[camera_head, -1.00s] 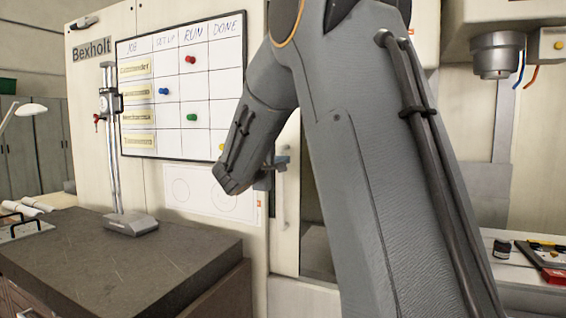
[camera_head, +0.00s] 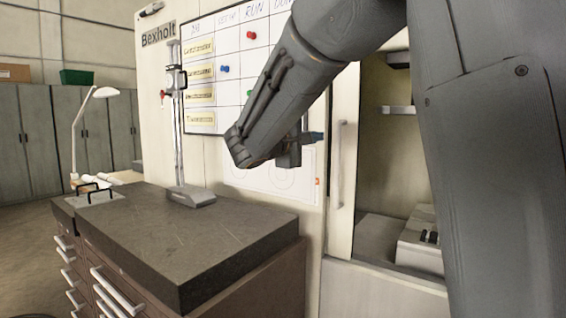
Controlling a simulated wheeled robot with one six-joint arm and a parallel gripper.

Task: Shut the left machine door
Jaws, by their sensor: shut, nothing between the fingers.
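The left machine door (camera_head: 344,222) is a narrow cream panel with a vertical pale handle (camera_head: 339,165). It stands open, with the machine's opening (camera_head: 390,160) showing to its right. My gripper (camera_head: 317,137) is shut and empty. In the picture it lies just left of the handle, at about the height of its upper part. I cannot tell whether it touches anything. My arm covers the top of the door and much of the opening's right side.
A dark stone-topped bench (camera_head: 180,235) with drawers stands at the front left, bearing a height gauge (camera_head: 190,195). A job board (camera_head: 215,85) hangs on the machine's side. A pale block-like unit (camera_head: 420,240) sits inside the opening. Open floor shows at far left.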

